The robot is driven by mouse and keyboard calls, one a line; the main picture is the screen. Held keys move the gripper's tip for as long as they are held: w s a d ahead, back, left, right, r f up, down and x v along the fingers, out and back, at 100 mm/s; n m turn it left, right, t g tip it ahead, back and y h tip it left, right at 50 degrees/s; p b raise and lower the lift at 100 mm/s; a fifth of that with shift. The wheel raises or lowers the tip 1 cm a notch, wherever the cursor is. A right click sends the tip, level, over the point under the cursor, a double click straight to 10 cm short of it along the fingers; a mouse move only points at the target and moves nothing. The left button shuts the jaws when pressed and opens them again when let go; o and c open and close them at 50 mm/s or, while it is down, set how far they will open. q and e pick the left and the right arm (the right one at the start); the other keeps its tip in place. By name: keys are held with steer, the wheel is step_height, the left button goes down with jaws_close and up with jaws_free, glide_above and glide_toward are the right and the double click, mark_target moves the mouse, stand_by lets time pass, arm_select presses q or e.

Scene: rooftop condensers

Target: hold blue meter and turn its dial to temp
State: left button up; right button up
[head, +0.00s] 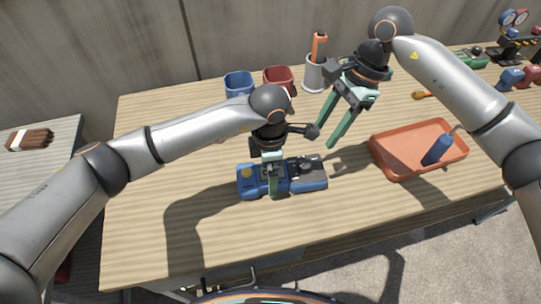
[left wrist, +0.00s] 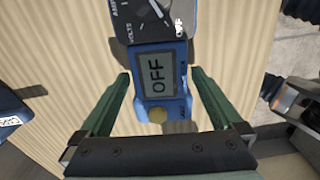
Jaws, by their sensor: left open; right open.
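The blue meter (head: 310,184) lies flat on the wooden table, near its front middle. In the left wrist view, the meter (left wrist: 175,113) shows a screen reading OFF and a round yellowish button. Its dark dial (left wrist: 140,14) with a pale pointer is cut off at the top edge, beside the lettering VOLTS. I cannot see a temp mark. My left gripper (left wrist: 160,75) is open, its green fingers on either side of the meter's screen end, with gaps showing. My right gripper (head: 325,134) is open and empty, above the table behind the meter's right end.
A blue mug (head: 238,84), red mug (head: 278,77) and grey holder (head: 314,77) with an orange-handled tool stand behind. An orange tray (head: 397,167) holding a blue item (head: 437,151) is right. A gauge set (head: 515,42) stands back right. The front left table is clear.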

mark_target(306, 162)
arm_select(q)
steer(key=shift+f, duration=1.1)
jaws_close()
steer(key=shift+r, duration=0.1)
arm_select(e)
steer(key=shift+o, duration=1.4)
steer(key=shift+w, duration=0.1)
steer(key=shift+o, duration=0.4)
steer(key=shift+w+a+r+n, duration=0.1)
steer(key=shift+w+r+n, duration=0.15)
steer(key=shift+n, duration=0.35)
steer(key=a+f+n, duration=0.1)
steer(key=f, duration=0.2)
steer(key=s+a+f+n+g, duration=0.1)
steer(key=f+n, duration=0.1)
steer(key=f, duration=0.1)
steer(key=a+f+n+g+h, duration=0.1)
steer(key=f+n, duration=0.1)
steer(key=f, duration=0.1)
steer(key=shift+s+f, duration=0.15)
steer(key=shift+s, duration=0.2)
steer(key=shift+c, duration=0.4)
